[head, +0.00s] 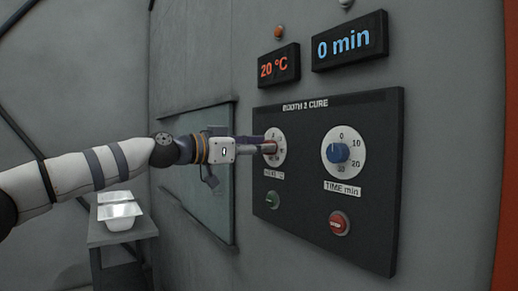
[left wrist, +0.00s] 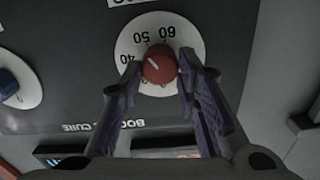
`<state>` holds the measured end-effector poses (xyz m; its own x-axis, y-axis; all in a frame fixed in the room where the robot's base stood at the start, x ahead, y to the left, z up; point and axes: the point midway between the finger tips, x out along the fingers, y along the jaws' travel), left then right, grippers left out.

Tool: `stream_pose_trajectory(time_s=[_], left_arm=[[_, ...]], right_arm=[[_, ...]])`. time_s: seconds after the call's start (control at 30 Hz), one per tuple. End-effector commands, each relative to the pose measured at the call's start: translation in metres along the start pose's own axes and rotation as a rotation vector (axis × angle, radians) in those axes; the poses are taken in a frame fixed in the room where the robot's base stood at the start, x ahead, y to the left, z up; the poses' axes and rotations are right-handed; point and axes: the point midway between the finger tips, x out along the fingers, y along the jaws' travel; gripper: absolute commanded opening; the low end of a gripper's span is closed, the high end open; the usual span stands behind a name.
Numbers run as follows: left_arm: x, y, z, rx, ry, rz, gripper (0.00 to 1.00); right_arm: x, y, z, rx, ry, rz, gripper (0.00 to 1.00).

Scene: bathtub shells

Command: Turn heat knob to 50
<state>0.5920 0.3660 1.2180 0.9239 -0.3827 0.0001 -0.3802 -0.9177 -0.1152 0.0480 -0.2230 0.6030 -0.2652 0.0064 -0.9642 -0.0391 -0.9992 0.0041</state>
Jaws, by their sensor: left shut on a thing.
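The red heat knob (left wrist: 160,64) sits on a white numbered dial (left wrist: 190,38) on the black control panel (head: 300,185). My left gripper (head: 266,148) reaches it from the left, with a finger on either side, shut on it. In the left wrist view the picture is upside down, and the white pointer line on the knob points up and left, toward the 40 and 50 marks. The temperature display (head: 279,65) reads 20 °C. In the head view my gripper hides much of the heat dial. My right gripper is not in view.
A blue time knob (head: 338,153) on its own dial is to the right, and its display (head: 349,42) reads 0 min. Below are a green button (head: 273,199) and a red button (head: 339,223). White trays (head: 120,216) stand on a grey bench at lower left.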

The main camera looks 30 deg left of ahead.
Motion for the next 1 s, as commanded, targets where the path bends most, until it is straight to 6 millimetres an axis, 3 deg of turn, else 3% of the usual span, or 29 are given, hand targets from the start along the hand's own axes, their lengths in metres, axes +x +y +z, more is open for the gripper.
stream_pose_trajectory(time_s=[0.6,0.63,0.7,1.0], left_arm=[[-0.001,-0.001,-0.0053,0.037,0.01,-0.005,0.01],[-0.001,-0.001,-0.0053,0.037,0.01,-0.005,0.36],[-0.0009,-0.0008,-0.0046,0.037,0.009,-0.004,0.49],[-0.002,-0.0005,-0.0023,0.036,0.004,-0.002,0.49]], right_arm=[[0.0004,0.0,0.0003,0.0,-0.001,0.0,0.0],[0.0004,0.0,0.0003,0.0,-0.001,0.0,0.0],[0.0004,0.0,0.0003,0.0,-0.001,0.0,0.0],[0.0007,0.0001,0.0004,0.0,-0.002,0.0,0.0]])
